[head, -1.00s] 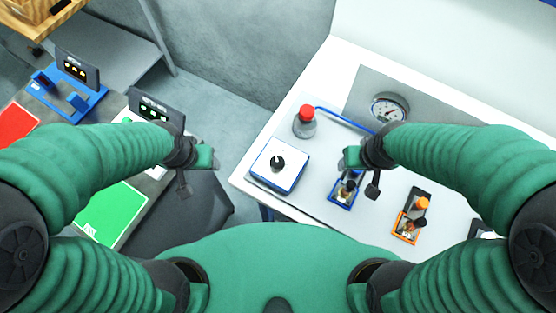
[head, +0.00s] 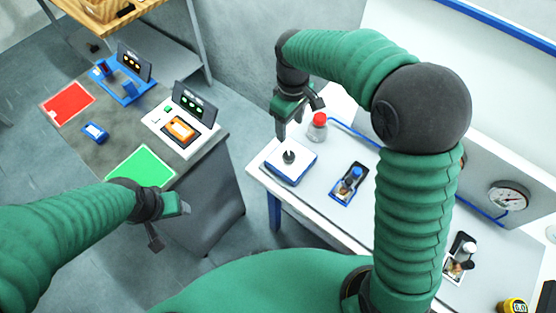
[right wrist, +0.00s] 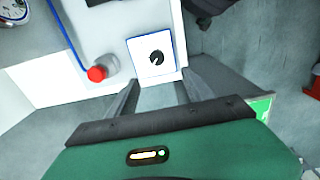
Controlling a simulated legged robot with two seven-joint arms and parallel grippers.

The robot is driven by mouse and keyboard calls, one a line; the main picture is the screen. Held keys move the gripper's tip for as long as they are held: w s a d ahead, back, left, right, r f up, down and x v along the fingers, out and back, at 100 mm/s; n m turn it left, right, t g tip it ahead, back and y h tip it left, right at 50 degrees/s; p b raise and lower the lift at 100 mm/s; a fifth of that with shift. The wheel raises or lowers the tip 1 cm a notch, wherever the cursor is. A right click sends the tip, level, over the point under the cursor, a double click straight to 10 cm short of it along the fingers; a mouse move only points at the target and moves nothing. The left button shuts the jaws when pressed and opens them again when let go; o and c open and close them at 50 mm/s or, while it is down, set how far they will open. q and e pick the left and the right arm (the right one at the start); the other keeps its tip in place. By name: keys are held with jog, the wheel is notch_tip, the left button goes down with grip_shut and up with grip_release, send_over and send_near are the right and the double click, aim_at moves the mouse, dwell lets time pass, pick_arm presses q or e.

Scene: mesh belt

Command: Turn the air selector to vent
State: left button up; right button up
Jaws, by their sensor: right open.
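The air selector (head: 291,162) is a white square plate with blue edges and a black knob (head: 289,156), at the left end of the white bench. In the right wrist view the selector (right wrist: 143,63) lies just beyond my fingertips, its round black knob (right wrist: 156,58) with a light pointer mark. My right gripper (head: 295,120) is open and empty, above and slightly beyond the selector, apart from it. It also shows in the right wrist view (right wrist: 160,90) with its two fingers spread. My left gripper (head: 170,222) hangs near the green mat; its jaws are too unclear to judge.
A red-capped grey bottle-like part (head: 318,127) with a blue hose stands close behind the selector. A blue tray (head: 341,197) with small parts lies right of it. A gauge (head: 509,197) is further right. A grey table (head: 72,146) with red and green mats stands left, across a floor gap.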

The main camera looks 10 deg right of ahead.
jog(key=p, duration=0.1)
send_near(289, 155)
notch_tip(289, 155, down, 5)
jog(key=shift+s+d+f+p, duration=0.1)
jog(key=shift+s+p, duration=0.05)
jog(key=shift+p, duration=0.5)
jog(key=f, duration=0.3)
jog(key=shift+w+f+p, duration=0.2)
jog(key=shift+f+p, duration=0.1)
jog(key=shift+f, duration=0.05)
jog(key=shift+w+a+f, duration=0.15)
jog(key=shift+a+f, duration=0.05)
jog(key=shift+s+d+r, duration=0.1)
jog(key=shift+s, duration=0.1)
jog(key=c, duration=0.4)
pick_arm(q)
jog(key=r, duration=0.1)
jog(key=w+r, duration=0.1)
jog(key=shift+w+d+r, duration=0.1)
jog(key=shift+d+r, duration=0.1)
jog(key=shift+r, duration=0.1)
pick_arm(e)
grip_shut()
